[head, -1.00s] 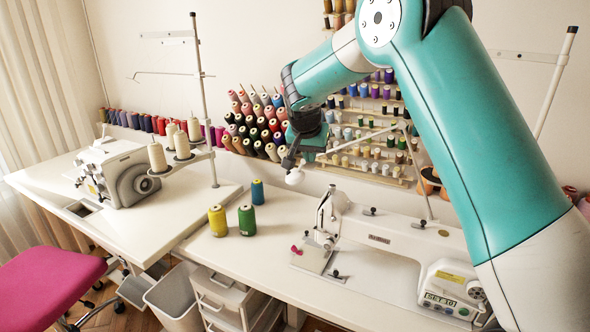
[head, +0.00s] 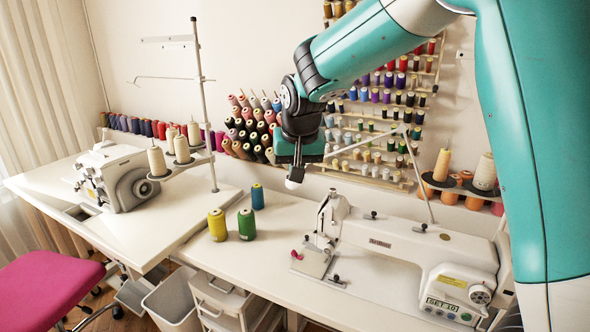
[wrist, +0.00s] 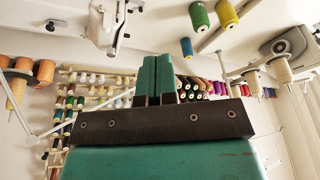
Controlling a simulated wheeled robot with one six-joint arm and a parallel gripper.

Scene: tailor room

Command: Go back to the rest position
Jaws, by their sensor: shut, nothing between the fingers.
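My gripper (head: 294,182) hangs in the air above the table, in front of the thread racks, with nothing in it. In the wrist view my gripper (wrist: 154,70) shows its two teal fingers side by side and closed together. A yellow spool (head: 217,225), a green spool (head: 246,224) and a blue spool (head: 257,196) stand upright on the table (head: 200,268), below and left of the gripper. The white sewing machine (head: 420,245) is below and right of it.
A second machine (head: 120,180) and a thread stand (head: 205,100) are at the left. Racks of thread (head: 375,115) cover the back wall. A small pink thing (head: 296,254) lies by the sewing machine. A pink chair (head: 50,285) and a bin (head: 172,300) are in front.

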